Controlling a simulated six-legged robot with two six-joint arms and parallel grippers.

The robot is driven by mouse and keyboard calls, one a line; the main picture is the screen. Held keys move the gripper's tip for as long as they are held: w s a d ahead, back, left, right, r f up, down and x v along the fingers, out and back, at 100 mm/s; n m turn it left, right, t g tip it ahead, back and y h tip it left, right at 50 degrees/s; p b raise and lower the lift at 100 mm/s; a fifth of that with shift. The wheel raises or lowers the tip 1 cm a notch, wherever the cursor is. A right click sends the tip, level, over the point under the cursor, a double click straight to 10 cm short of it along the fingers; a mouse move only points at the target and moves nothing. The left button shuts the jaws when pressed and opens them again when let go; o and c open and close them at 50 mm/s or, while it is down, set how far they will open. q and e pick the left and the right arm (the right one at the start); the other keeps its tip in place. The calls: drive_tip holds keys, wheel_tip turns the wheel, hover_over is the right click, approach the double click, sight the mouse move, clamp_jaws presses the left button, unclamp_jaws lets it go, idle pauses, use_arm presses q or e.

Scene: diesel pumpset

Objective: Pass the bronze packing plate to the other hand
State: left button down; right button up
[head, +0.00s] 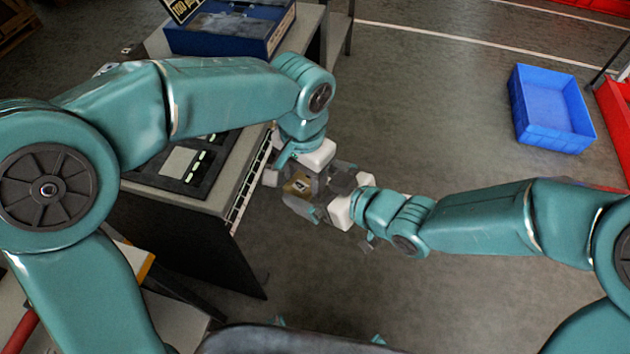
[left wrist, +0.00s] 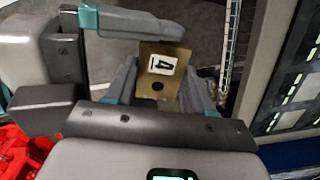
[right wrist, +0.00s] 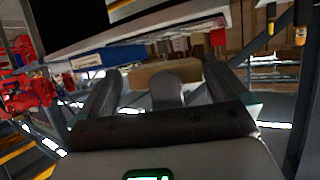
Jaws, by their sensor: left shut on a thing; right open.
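The bronze packing plate (head: 297,187) is a small tan plate held above the floor beside the bench. In the left wrist view the plate (left wrist: 172,93) shows a white label marked 4 and a dark round spot below it. My left gripper (left wrist: 160,84) is shut on the plate, with a finger on each side. My right gripper (head: 322,192) is open close beside the plate and the left gripper; its fingers partly overlap them in the head view. In the right wrist view a grey rounded piece (right wrist: 167,90) shows between the open fingers; I cannot make out the plate there.
A grey bench (head: 225,190) with a dark panel stands to the left of the grippers. A blue open box (head: 228,35) sits on its far end. A blue bin (head: 550,108) is on the floor at the right. The floor between is clear.

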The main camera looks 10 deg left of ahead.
drive_tip(key=shift+c, duration=0.3)
drive_tip(key=c, duration=1)
use_arm(q)
drive_tip(key=c, duration=0.8)
unclamp_jaws()
use_arm(e)
drive_tip(key=shift+w, duration=0.1)
drive_tip(key=c, duration=0.4)
use_arm(q)
drive_tip(key=o, duration=0.5)
drive_tip(key=shift+r, duration=0.15)
